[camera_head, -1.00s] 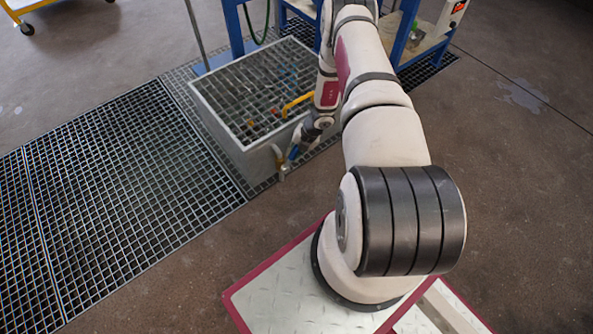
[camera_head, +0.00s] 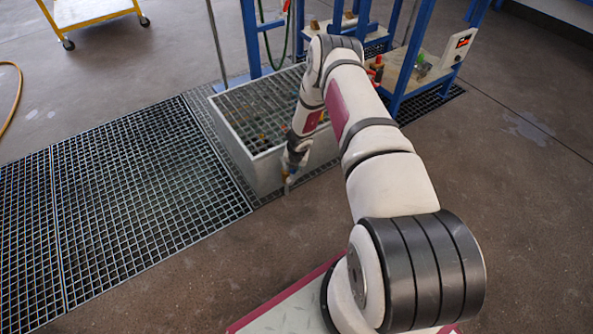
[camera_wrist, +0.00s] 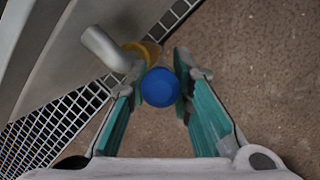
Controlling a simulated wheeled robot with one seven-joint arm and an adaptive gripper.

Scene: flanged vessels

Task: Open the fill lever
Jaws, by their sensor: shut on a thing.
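The fill lever shows as a blue rounded end (camera_wrist: 160,87) in the wrist view. It sits between the fingertips of my gripper (camera_wrist: 162,82), which is shut on it. Just beyond it is a brass-coloured valve body (camera_wrist: 150,50), partly hidden by the lever and a finger. A grey bent pipe (camera_wrist: 104,48) joins the valve to the tank side. In the head view my gripper (camera_head: 289,172) is low at the near corner of the grey tank (camera_head: 262,172), and my arm hides most of the valve.
A floor grating (camera_head: 140,195) lies left of the tank. A blue-framed bench (camera_head: 405,75) stands behind it to the right. A yellow cart (camera_head: 92,12) is at the far left. The concrete floor right of the tank is clear.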

